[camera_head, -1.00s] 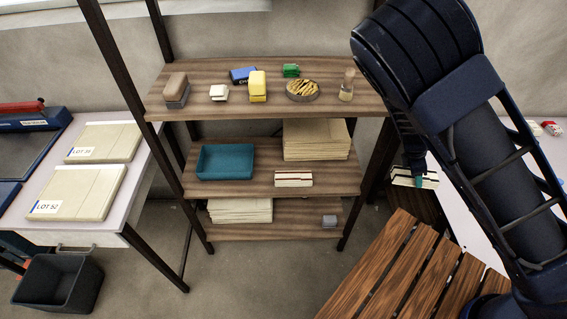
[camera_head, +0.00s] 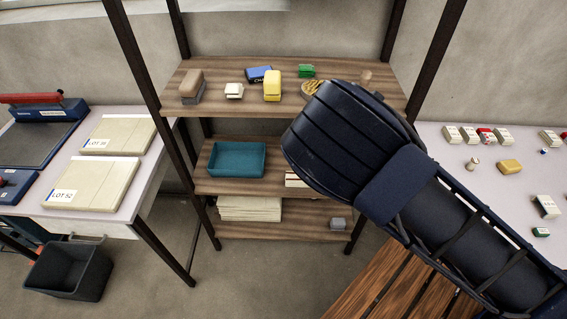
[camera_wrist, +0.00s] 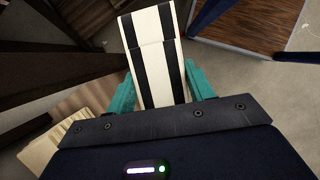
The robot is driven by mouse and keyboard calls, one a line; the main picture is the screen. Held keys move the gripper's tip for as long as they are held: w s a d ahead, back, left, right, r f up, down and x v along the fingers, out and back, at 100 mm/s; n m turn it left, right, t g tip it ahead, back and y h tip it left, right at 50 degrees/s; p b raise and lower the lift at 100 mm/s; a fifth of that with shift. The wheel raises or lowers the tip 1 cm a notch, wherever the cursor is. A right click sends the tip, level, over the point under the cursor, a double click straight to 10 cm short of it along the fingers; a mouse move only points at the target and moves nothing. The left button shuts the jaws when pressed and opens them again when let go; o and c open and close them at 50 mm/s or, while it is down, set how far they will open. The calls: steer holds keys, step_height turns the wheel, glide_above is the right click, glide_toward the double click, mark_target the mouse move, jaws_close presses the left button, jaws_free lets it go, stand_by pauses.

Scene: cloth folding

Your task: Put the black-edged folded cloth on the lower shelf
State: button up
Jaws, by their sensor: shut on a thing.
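The black-edged folded cloth (camera_wrist: 155,48) is white with black bands. In the wrist view it sticks out ahead from between the teal fingers of my gripper (camera_wrist: 160,88), which is shut on it. The rack has a middle shelf (camera_head: 272,186) and a bottom shelf (camera_head: 290,229) under the top board.
A teal tray (camera_head: 237,159) stands at the left of the middle shelf. The bottom shelf holds a pale stack (camera_head: 249,209) and a small grey block (camera_head: 338,224), with room between. Small items line the top board (camera_head: 215,108). A slatted wooden bench (camera_head: 365,288) is in front.

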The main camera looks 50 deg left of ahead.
steer(key=a+f, duration=0.2)
steer(key=w+a+f, duration=0.1)
steer(key=a+f, duration=0.5)
steer(key=shift+w, duration=0.25)
steer(key=w+a+n, duration=0.1)
steer(key=a, duration=0.1)
steer(key=w+a+f+n+t, duration=0.1)
steer(key=w+a, duration=0.1)
steer(key=shift+w+f+n+y, duration=0.1)
steer(key=shift+w+n+y, duration=0.2)
steer(key=shift+n, duration=0.1)
steer(key=shift+w+a+f+n, duration=0.1)
steer(key=shift+w+a+n, duration=0.3)
steer(key=shift+f, duration=1.45)
steer(key=shift+f, duration=0.1)
steer(key=o, duration=1.1)
steer(key=shift+c, duration=0.2)
